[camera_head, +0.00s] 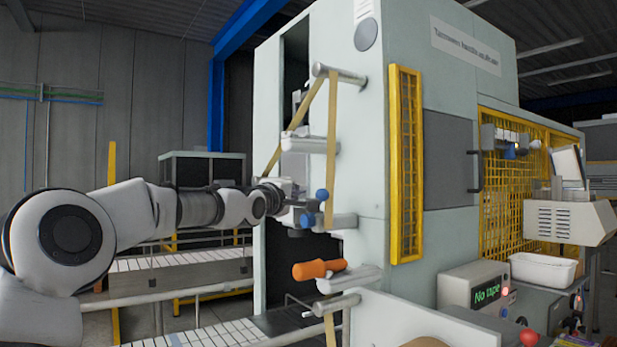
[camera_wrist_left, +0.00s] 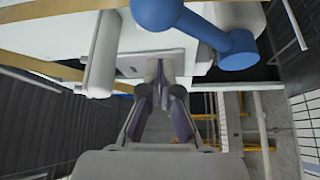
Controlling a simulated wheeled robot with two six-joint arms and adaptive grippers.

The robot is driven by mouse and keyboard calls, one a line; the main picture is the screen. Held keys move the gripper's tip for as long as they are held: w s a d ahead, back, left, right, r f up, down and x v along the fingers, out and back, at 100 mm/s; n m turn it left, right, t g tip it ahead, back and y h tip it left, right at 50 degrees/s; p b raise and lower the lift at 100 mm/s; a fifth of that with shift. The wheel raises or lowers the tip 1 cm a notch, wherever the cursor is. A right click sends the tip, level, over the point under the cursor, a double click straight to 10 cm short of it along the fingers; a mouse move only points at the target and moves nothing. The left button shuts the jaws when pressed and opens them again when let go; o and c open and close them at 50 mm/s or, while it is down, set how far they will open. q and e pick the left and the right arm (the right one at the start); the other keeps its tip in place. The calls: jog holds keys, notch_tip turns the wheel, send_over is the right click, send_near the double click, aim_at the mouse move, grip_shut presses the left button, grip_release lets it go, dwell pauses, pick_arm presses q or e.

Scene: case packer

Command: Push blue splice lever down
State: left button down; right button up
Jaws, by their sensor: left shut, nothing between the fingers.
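The blue splice lever (camera_head: 321,194) is on the grey splice unit at the machine's front, beside the tan tape strand. A second blue knob (camera_head: 306,220) shows just below it. In the left wrist view a large blue lever with a round knob and bar (camera_wrist_left: 236,50) fills the top right. My left gripper (camera_head: 298,203) reaches in from the left, close to the blue parts. In the left wrist view its fingers (camera_wrist_left: 160,88) are together and empty, below the blue bar in the picture. I cannot tell whether they touch the unit. My right gripper is not in view.
An orange handle (camera_head: 318,269) sits below the splice unit. Tan tape (camera_head: 332,150) runs over rollers around it. A yellow guard frame (camera_head: 405,165) stands to the right. A display box (camera_head: 487,292) reads "No tape". A roller conveyor (camera_head: 180,261) lies behind my left arm.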

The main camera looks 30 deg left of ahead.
pick_arm(q)
jog(key=d, duration=0.1)
jog(key=d+b, duration=0.1)
jog(key=s+d+b, duration=0.1)
jog(key=shift+d+f, duration=0.35)
jog(key=shift+d, duration=0.05)
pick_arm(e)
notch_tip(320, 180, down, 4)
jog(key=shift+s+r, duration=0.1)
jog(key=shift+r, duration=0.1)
